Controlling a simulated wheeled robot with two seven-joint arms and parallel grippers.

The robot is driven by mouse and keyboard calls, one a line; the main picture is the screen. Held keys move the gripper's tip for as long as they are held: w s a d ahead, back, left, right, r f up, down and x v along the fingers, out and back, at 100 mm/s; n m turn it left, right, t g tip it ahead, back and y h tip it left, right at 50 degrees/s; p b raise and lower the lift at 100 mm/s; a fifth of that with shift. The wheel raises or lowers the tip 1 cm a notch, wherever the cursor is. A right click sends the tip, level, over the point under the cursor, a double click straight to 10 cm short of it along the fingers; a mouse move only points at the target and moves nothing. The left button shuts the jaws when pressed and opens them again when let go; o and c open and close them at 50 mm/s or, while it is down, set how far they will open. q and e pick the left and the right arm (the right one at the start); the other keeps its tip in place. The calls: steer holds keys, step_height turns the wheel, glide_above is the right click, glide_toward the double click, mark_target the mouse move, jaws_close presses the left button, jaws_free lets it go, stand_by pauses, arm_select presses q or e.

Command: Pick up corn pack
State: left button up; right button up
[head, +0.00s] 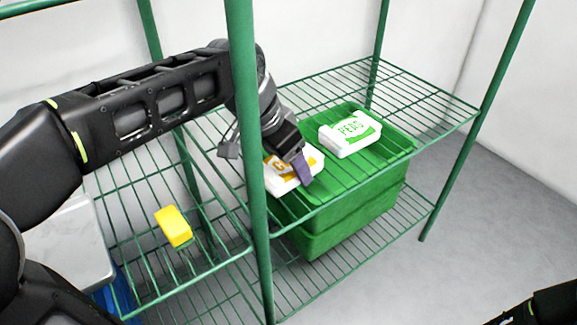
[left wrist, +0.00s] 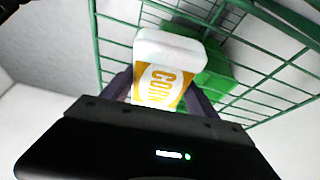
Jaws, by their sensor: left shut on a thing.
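The corn pack (head: 283,179) is white with an orange-yellow label, at the left end of the green tray on the wire shelf in the head view. My left gripper (head: 299,165) reaches down from above and is shut on it, covering part of its label. In the left wrist view the corn pack (left wrist: 160,75) sits between the two purple-grey fingers of my left gripper (left wrist: 160,95). I cannot tell whether the pack touches the tray. A small part of my right arm shows at the bottom right of the head view; its fingers are not seen.
A white peas pack (head: 350,132) with a green label lies in the green tray (head: 390,140), right of the corn pack. A yellow block (head: 173,226) lies on the left wire shelf. A green upright post (head: 250,150) stands in front of my left arm.

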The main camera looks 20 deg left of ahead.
arm_select(q)
steer(key=c, duration=0.8)
steer(key=shift+c, duration=0.2)
steer(key=shift+r, duration=0.2)
steer(key=shift+r+p, duration=0.45)
steer(key=shift+r, duration=0.05)
step_height(320, 180, up, 6)
steer(key=p, duration=0.3)
steer(key=shift+f, duration=0.1)
steer(key=s+a+p, duration=0.1)
steer(key=s+a, duration=0.3)
steer(key=s, duration=0.4)
steer(key=s+a+p, duration=0.1)
steer(key=s+a, duration=0.2)
steer(key=s, duration=0.5)
steer(key=shift+s+a+p, duration=0.15)
steer(key=shift+a+p, duration=0.2)
steer(key=shift+f, duration=0.1)
